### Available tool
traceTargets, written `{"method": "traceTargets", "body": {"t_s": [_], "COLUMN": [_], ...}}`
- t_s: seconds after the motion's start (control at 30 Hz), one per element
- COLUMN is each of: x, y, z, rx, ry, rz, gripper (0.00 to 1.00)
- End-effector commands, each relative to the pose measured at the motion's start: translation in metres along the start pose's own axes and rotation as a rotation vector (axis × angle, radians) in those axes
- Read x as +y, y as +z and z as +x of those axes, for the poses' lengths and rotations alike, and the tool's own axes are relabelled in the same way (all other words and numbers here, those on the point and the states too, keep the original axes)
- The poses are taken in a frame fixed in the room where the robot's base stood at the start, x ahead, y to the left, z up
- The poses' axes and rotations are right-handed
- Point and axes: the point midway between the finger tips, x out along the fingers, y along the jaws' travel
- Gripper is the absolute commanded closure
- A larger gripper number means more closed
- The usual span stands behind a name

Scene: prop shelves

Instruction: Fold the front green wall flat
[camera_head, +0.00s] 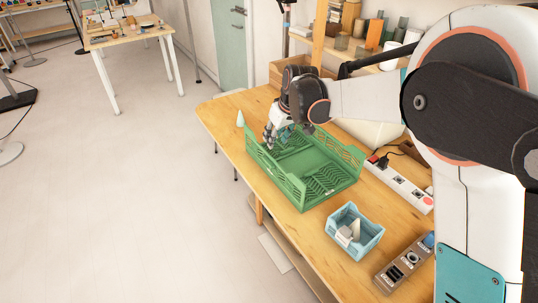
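A green slatted crate (303,165) stands on the wooden table. Its long left wall (270,172) and its right wall (340,147) stand upright. At the near end a slatted panel (325,180) appears to lie low inside the crate. A second slatted part (292,141) shows at the far end, partly behind my gripper. My gripper (270,138) points down at the far left corner of the crate, by the top of the left wall. I cannot tell whether its fingers touch the wall or how wide they are apart.
A blue bin (366,240) holding pale pieces stands near the crate's close end. A power strip (400,187) lies to the right and a control box (403,262) lower right. A pale cone (240,118) stands beyond the crate's left corner. Shelves stand behind.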

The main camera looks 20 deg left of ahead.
Motion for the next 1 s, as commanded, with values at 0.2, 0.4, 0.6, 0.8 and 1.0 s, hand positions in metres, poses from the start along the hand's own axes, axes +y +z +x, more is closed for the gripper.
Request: {"method": "traceTargets", "body": {"t_s": [0.2,0.4,0.6,0.8,1.0], "x": [0.000,0.000,0.000,0.001,0.001], "y": [0.001,0.001,0.002,0.001,0.001], "z": [0.034,0.073,0.108,0.129,0.134], "rx": [0.000,0.000,0.000,0.000,-0.001], "ry": [0.000,0.000,0.000,0.001,0.001], "rz": [0.000,0.001,0.002,0.003,0.003], "gripper": [0.66,0.66,0.66,0.66,0.66]}}
